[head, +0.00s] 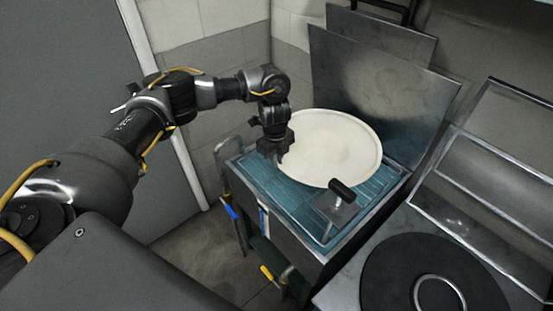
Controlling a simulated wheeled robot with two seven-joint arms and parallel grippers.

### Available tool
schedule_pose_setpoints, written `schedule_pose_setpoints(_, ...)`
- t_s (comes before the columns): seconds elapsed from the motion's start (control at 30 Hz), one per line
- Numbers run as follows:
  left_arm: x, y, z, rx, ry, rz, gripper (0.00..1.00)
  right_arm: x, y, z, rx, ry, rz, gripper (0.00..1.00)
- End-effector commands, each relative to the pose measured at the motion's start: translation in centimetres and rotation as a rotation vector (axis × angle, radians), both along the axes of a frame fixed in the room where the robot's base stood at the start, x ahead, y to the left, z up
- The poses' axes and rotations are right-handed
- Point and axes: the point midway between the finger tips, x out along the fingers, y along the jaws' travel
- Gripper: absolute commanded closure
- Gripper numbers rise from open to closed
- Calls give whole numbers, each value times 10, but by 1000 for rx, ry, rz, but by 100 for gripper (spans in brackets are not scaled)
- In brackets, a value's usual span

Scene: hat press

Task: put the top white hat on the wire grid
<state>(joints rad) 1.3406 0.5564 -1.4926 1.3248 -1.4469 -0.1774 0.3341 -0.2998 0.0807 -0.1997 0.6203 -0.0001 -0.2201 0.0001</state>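A large cream-white round hat (328,147), flat like a disc with a raised rim, is over the teal wire grid (284,205) on top of a metal stand. I cannot tell whether it rests fully on the grid or is held slightly above it. Only one hat can be made out. My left gripper (279,158) points down at the hat's left rim, touching or very close to it. Its fingers are small and dark, so I cannot see whether they are shut on the rim. My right gripper is not in view.
A black handle (342,191) on a metal plate stands at the grid's front edge. Metal sheets (372,95) lean behind the grid. At the right are a round black pad (385,272) with a metal ring and a metal frame (500,190). Floor shows left of the stand.

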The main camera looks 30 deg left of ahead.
Motion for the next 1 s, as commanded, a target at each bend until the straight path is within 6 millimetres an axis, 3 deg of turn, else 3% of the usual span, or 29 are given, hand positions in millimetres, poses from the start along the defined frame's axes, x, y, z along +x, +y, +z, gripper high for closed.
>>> schedule_pose_setpoints(0.03,0,0,0,0,0,0,84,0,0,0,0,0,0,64)
schedule_pose_setpoints(0.17,0,0,0,0,0,0,68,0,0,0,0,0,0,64)
schedule_pose_setpoints(0.5,1,0,5,0,-2,-1,68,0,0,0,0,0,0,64)
schedule_pose_setpoints(1.0,-1,2,90,2,-4,-1,68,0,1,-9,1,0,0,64)
